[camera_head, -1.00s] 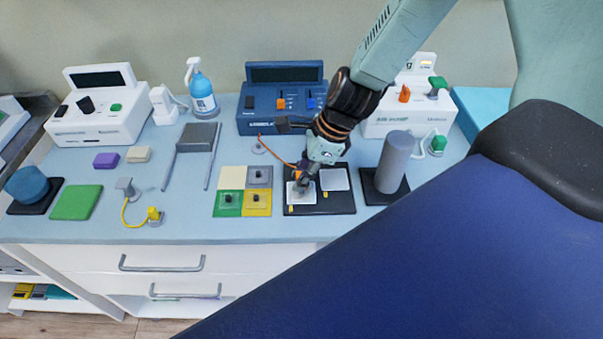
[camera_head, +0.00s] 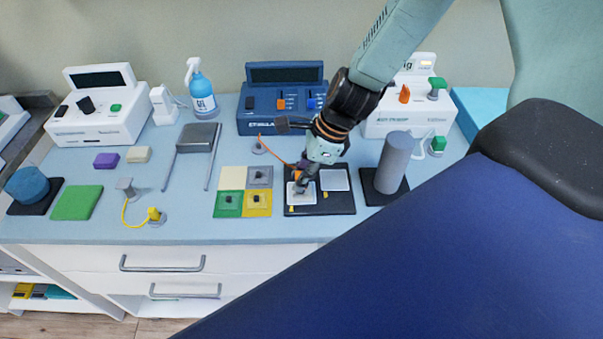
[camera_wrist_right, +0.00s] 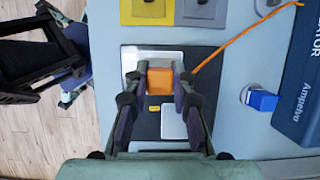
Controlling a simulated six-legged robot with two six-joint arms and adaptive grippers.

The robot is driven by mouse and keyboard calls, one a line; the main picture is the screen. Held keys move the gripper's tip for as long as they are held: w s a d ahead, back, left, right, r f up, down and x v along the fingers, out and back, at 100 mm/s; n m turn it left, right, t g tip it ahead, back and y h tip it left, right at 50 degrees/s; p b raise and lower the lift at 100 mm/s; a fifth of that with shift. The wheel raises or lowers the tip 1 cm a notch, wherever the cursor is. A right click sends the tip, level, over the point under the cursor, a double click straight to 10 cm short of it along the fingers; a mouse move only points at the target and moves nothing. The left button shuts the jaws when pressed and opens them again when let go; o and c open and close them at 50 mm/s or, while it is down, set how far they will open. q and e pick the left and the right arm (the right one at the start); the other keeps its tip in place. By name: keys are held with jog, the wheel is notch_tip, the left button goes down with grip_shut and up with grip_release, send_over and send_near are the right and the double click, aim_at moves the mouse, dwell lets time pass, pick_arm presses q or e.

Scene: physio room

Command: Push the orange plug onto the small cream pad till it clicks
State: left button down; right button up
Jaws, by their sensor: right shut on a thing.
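My right gripper (camera_head: 301,187) reaches down over a dark board (camera_head: 330,204) that carries two pale pads. It is shut on the orange plug (camera_wrist_right: 160,80), which sits between both fingertips in the right wrist view. An orange cord (camera_wrist_right: 245,36) runs off from the plug. The plug is over the left pale pad (camera_head: 301,200), partly hidden by the fingers. I cannot tell whether plug and pad touch. The other pale pad (camera_head: 334,180) lies to the right on the board. My left gripper is not in view.
Left of the board is a block of coloured squares (camera_head: 229,199). A grey cylinder (camera_head: 392,163) stands close on the right. A blue device (camera_head: 262,122) is behind. A blue padded surface (camera_head: 430,250) covers the front right. Free counter lies around the yellow cable (camera_head: 128,209).

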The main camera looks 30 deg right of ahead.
jog(key=shift+f+b, duration=1.1)
jog(key=shift+f, duration=0.05)
dwell(1.2)
jog(key=shift+s+f, duration=0.1)
jog(key=shift+f, duration=0.05)
dwell(1.2)
dwell(1.8)
jog(key=o, duration=0.9)
jog(key=shift+o, duration=0.2)
jog(key=shift+p, duration=0.3)
jog(key=shift+r+p, duration=3.55)
jog(key=shift+r, duration=0.05)
